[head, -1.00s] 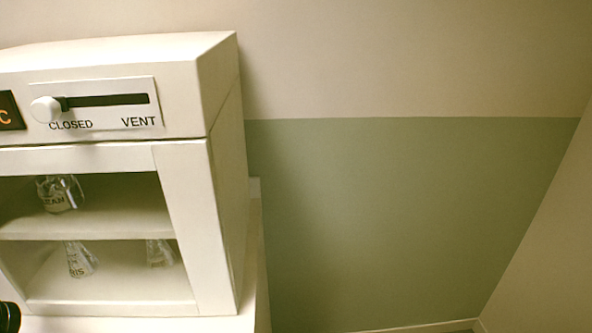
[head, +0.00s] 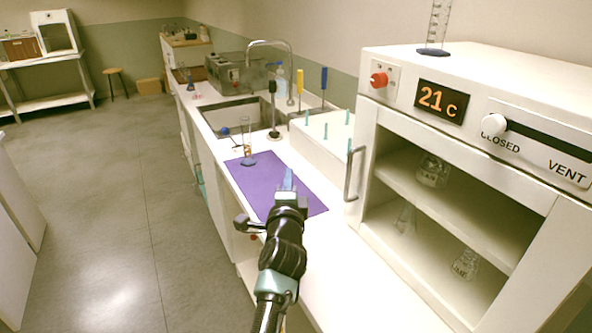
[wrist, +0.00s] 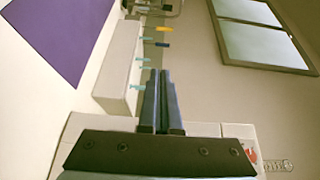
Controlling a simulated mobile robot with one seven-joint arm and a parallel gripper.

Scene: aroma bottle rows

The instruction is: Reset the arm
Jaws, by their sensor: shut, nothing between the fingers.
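My gripper (head: 288,180) is in the head view above the purple mat (head: 309,205) on the white counter, with its fingers together and nothing between them. In the wrist view my gripper (wrist: 163,75) also shows its two dark fingers side by side and closed. The purple mat (wrist: 62,32) is at the upper left there. My arm reaches up from the bottom middle of the head view.
At right stands a white cabinet (head: 470,62) with its front open and glass flasks (head: 432,170) on its shelves. A white box with teal pegs (head: 318,140), a glass cylinder (head: 246,145) and a sink (head: 238,115) are farther along. Open floor (head: 90,210) lies at left.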

